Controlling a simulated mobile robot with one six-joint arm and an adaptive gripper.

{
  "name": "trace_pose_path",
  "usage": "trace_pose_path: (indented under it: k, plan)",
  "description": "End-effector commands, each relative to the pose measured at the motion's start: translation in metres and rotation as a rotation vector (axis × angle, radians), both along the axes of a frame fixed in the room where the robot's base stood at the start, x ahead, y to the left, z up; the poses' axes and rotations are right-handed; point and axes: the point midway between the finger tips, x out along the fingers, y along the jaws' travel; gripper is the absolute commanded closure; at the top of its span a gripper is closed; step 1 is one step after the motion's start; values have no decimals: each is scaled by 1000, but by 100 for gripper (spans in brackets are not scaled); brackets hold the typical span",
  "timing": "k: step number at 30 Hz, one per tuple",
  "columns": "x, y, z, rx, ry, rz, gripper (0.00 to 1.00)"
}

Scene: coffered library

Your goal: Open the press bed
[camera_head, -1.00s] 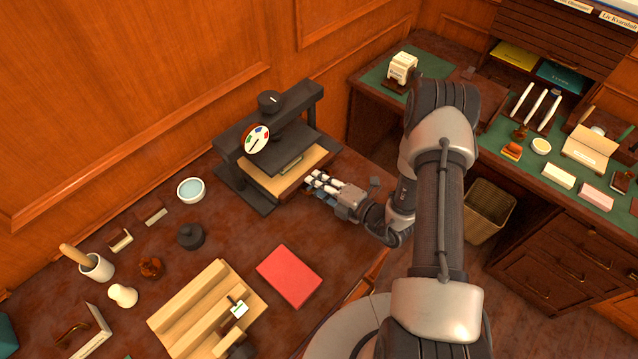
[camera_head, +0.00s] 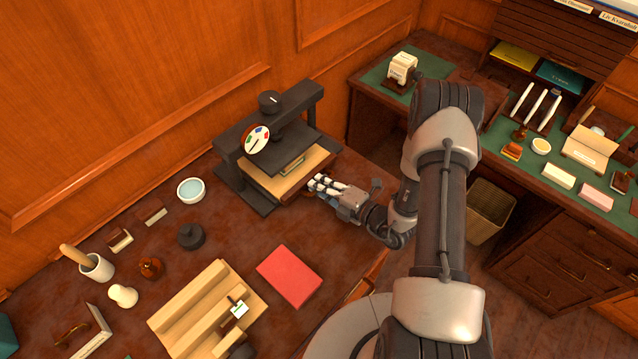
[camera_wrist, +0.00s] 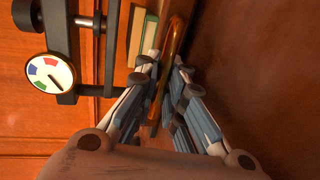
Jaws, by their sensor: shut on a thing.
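The dark press (camera_head: 225,155) stands on the brown desk against the panelled wall. It has a round coloured dial (camera_head: 257,139), which also shows in the wrist view (camera_wrist: 50,78). Its tan bed (camera_head: 268,183) lies under the dark plate, with a small flat book-like item on it partly hidden by the plate. My gripper (camera_head: 316,184) is at the bed's front right side. In the wrist view, a curved brass handle (camera_wrist: 174,40) runs between my fingers (camera_wrist: 163,85), which are shut on it. The exact contact is partly hidden by the fingers.
A red book (camera_head: 289,276) and a wooden rack (camera_head: 190,310) lie on the desk in front. A blue-white bowl (camera_head: 191,190) and a dark round weight (camera_head: 191,236) stand left of the press. A green-topped desk (camera_head: 375,72) is at the right, with a waste basket (camera_head: 490,213) beside it.

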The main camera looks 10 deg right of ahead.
Motion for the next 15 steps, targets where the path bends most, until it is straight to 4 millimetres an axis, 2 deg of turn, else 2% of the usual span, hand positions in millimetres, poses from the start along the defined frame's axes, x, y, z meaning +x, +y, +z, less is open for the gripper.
trace_pose_path:
  k: [5, 15]
  plan:
    - [-21, -16, 1, 2, 2, -6, 100]
    - [-86, -60, 1, 3, 0, -9, 100]
